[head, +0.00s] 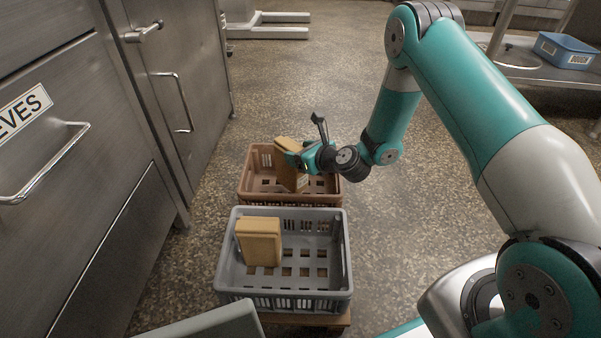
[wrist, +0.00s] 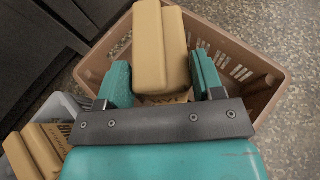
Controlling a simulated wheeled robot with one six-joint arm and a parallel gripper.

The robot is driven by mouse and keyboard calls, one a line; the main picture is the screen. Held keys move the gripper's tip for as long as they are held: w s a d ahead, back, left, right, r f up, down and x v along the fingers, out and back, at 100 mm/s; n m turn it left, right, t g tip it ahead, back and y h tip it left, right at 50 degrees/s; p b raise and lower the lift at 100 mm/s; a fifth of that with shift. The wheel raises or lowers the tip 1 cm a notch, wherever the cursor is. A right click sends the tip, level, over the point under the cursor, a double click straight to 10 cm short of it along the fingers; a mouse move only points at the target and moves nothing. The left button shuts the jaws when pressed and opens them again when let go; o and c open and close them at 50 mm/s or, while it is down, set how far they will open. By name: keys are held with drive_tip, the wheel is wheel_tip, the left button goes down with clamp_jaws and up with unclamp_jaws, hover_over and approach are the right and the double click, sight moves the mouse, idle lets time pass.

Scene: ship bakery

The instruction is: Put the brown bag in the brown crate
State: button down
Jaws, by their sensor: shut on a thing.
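A tan-brown bag (head: 287,177) is between the fingers of my gripper (head: 294,160). The bag is tilted and its lower part reaches down inside the brown crate (head: 261,199). In the wrist view the bag (wrist: 160,50) sits between the two teal fingers of my gripper (wrist: 162,85), with the brown crate (wrist: 238,66) around and below it. Whether the bag touches the crate floor I cannot tell. The brown crate stands behind the grey crate in the head view.
A grey crate (head: 284,302) stands in front of the brown one and holds another tan bag (head: 259,243). Steel cabinets (head: 60,190) line the left side. The floor (head: 420,220) right of the crates is clear. A blue bin (head: 563,50) sits on a shelf at the far right.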

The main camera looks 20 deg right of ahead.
wheel_tip(320, 180, down, 4)
drive_tip(key=b, duration=0.2)
drive_tip(key=shift+f+b, duration=0.1)
drive_tip(key=shift+b, duration=0.25)
drive_tip(key=shift+f, duration=0.1)
drive_tip(key=shift+c, duration=1.2)
unclamp_jaws()
